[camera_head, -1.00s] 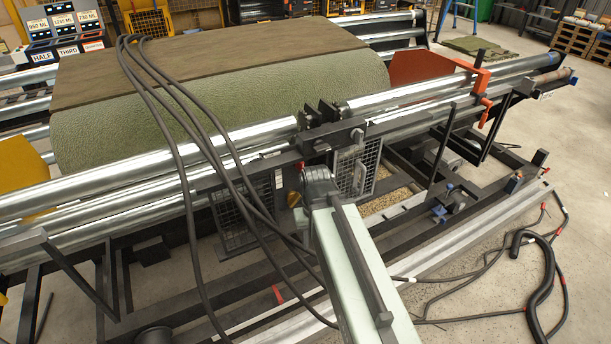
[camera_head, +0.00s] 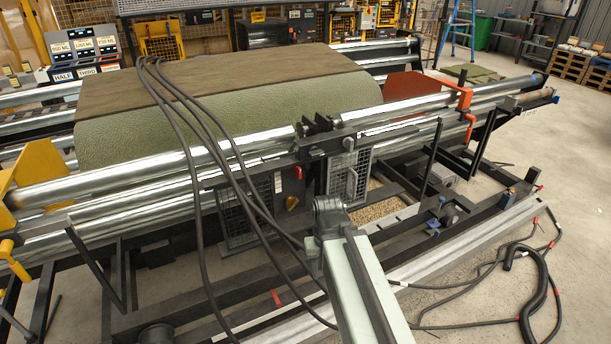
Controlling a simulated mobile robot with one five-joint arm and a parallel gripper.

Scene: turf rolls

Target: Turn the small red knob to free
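A dark upright panel (camera_head: 283,189) stands under the rollers near the middle of the view. A small red knob or tab (camera_head: 298,172) shows at its upper right edge.
Black hoses (camera_head: 213,150) hang over the green turf roll (camera_head: 230,118) and run left of the panel. Wire-mesh guards (camera_head: 349,175) flank the panel. Metal rollers (camera_head: 120,181) cross the machine. More hoses (camera_head: 549,290) lie on the floor at right; open concrete lies beyond.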

